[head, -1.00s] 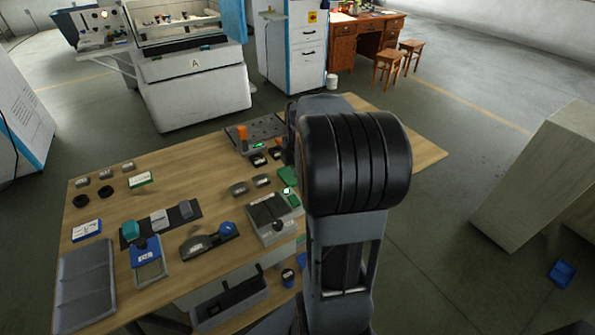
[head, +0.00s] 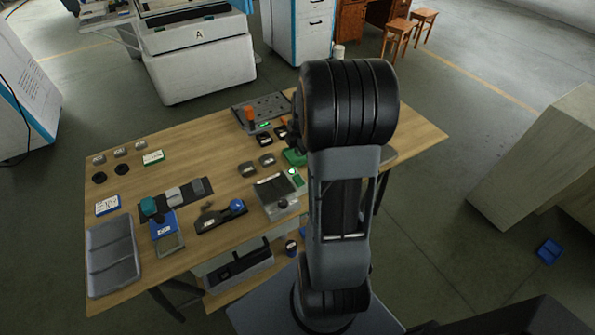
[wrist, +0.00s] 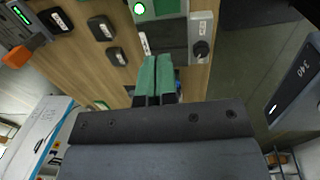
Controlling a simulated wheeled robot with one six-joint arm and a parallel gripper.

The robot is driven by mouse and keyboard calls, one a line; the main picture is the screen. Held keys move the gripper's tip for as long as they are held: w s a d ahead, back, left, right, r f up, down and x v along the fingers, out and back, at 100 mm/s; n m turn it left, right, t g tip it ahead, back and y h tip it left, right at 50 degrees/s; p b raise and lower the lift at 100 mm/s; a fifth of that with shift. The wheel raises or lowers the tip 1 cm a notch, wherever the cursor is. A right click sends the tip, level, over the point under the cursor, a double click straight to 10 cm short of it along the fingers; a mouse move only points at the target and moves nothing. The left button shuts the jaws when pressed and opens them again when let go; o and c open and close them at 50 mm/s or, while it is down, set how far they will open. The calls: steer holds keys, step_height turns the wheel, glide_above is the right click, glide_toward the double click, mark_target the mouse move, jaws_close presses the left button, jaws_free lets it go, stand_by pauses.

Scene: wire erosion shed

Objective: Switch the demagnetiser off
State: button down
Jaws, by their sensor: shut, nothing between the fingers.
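What seems to be the demagnetiser (head: 270,187) is a grey box with a dark top plate on the wooden table, left of my arm in the head view. It has a black knob at its near side and a lit green lamp at its far right corner. In the wrist view the box (wrist: 176,28) is at the top, with the lamp glowing at its left and the knob (wrist: 201,50) at its right. My gripper (wrist: 156,62) has green fingers, shut together and empty, close to the box's edge; I cannot tell whether it touches.
A plate device with orange handles (head: 250,118) and several small labelled blocks lie close by. A blue-knobbed tool (head: 222,216), a blue-based stand (head: 165,228) and a grey tray (head: 112,255) cover the left of the table (head: 125,190).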

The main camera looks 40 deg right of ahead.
mark_target(297, 177)
steer(key=f, duration=0.4)
steer(key=w+f+p, duration=0.1)
steer(key=f, duration=0.4)
steer(key=w+f+p, duration=0.1)
steer(key=f, duration=0.4)
steer(key=shift+d, duration=0.1)
